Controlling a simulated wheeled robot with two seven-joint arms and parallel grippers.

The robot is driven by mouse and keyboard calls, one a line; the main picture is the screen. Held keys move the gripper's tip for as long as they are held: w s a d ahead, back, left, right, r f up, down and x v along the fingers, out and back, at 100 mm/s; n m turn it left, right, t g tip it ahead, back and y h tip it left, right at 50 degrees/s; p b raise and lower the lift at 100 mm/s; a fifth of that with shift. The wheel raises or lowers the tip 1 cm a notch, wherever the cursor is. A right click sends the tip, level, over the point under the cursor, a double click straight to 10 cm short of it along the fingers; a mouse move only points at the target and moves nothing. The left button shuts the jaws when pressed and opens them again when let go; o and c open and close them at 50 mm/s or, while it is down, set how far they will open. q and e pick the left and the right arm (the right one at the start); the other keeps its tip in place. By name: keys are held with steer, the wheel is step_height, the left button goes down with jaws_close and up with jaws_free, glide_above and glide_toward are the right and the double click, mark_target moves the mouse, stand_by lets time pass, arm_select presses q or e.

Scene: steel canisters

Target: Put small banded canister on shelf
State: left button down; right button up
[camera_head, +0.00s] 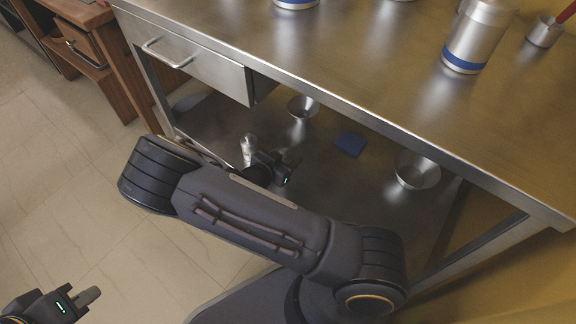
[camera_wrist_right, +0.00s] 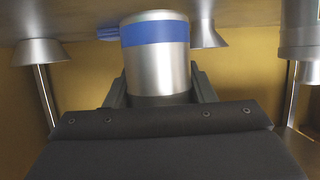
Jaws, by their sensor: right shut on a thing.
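My right gripper (camera_head: 290,163) is under the table, above the lower shelf (camera_head: 330,190). In the right wrist view, whose picture is upside down, it is shut on a small steel canister (camera_wrist_right: 157,68) with a blue band near its base. The two fingers (camera_wrist_right: 160,92) flank the canister. I cannot tell whether its base touches the shelf. In the head view my arm and gripper hide the held canister. My left gripper (camera_head: 88,296) is at the lower left, over the floor; whether it is open cannot be told.
The tabletop above, with a drawer (camera_head: 190,65), bears a large banded canister (camera_head: 478,35) and a small cup (camera_head: 544,33).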

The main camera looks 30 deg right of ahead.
steer(key=shift+w+d+f, duration=0.15)
steer(key=shift+d+f, duration=0.05)
steer(key=shift+f, duration=0.2)
steer(key=shift+w+d+f+b, duration=0.1)
steer(key=shift+f+b, duration=0.8)
steer(key=shift+f, duration=0.65)
steer(key=shift+f, duration=0.15)
steer(key=o, duration=1)
